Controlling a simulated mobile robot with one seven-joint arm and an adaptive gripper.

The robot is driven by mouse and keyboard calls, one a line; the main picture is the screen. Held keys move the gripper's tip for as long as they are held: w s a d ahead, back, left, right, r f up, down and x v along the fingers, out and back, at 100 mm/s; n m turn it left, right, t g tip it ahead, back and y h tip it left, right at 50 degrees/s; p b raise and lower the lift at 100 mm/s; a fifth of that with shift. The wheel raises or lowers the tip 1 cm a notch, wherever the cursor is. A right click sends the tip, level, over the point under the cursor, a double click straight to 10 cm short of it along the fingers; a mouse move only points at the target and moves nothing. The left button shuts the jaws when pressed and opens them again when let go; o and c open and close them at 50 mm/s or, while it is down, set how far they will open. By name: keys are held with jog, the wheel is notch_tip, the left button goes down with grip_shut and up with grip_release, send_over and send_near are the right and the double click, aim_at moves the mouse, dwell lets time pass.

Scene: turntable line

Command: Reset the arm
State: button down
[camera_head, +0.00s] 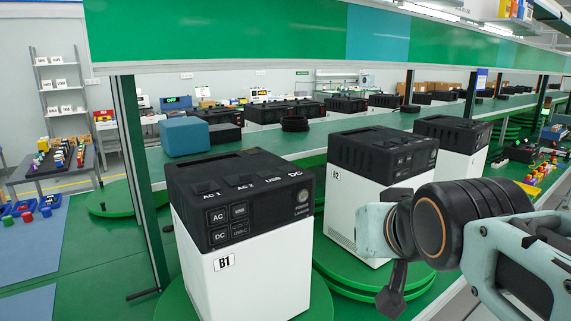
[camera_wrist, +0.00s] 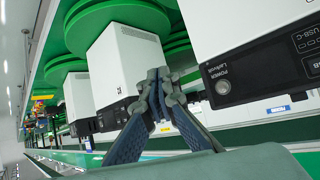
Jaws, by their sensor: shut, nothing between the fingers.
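My gripper (camera_wrist: 160,88) shows in the wrist view with its two fingers brought together at the tips, shut and empty. In the head view my arm comes in from the right, and the dark gripper (camera_head: 392,290) hangs down in front of the box marked B2 (camera_head: 345,215). The gripper looks apart from the boxes, though the exact gap is hard to judge. The box marked B1 (camera_head: 250,265), white with a black top, stands upright in front, left of my arm.
A third white box with a black top (camera_head: 455,165) stands behind at the right. The boxes stand on green turntables (camera_head: 330,300). A long green bench (camera_head: 345,135) runs behind with a blue box (camera_head: 185,136) on it. A dark post (camera_head: 140,190) stands left of B1.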

jog(key=s+f+g, duration=0.5)
jog(key=s+f, duration=0.7)
jog(key=s, duration=0.1)
notch_tip(320, 180, up, 14)
jog(key=w+p, duration=0.1)
jog(key=p, duration=1.2)
jog(key=shift+f, duration=0.2)
jog(key=shift+w, duration=0.15)
